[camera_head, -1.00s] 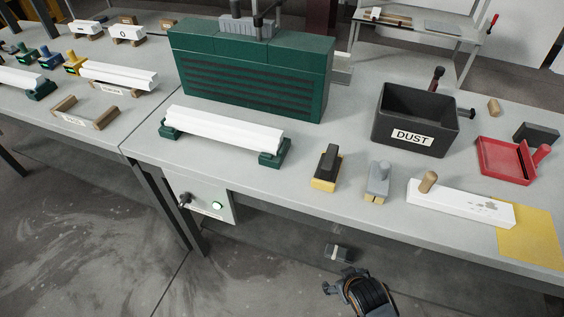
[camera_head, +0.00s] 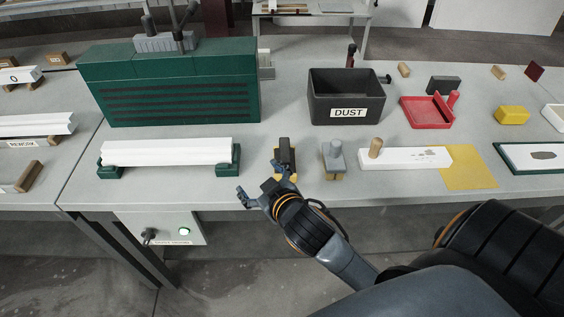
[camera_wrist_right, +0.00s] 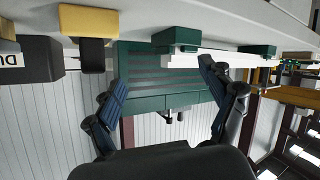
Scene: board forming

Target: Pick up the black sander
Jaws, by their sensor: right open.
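The black sander (camera_head: 284,148), with a black top and a yellow base, stands on the near part of the bench. In the right wrist view, which is upside down, its yellow base (camera_wrist_right: 88,20) and black handle (camera_wrist_right: 92,55) show at upper left. My right gripper (camera_head: 259,182) is open and empty at the bench's front edge, just in front of the sander and a little to its left; it hides part of the base. In the wrist view the sander lies left of the open fingers (camera_wrist_right: 166,78), not between them. My left gripper is not in view.
A grey sander (camera_head: 334,158) stands close to the right. A white board (camera_head: 166,152) on green supports (camera_head: 228,160) lies to the left. The black DUST bin (camera_head: 347,92) and green cabinet (camera_head: 180,95) stand behind. A white block (camera_head: 410,158) lies farther right.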

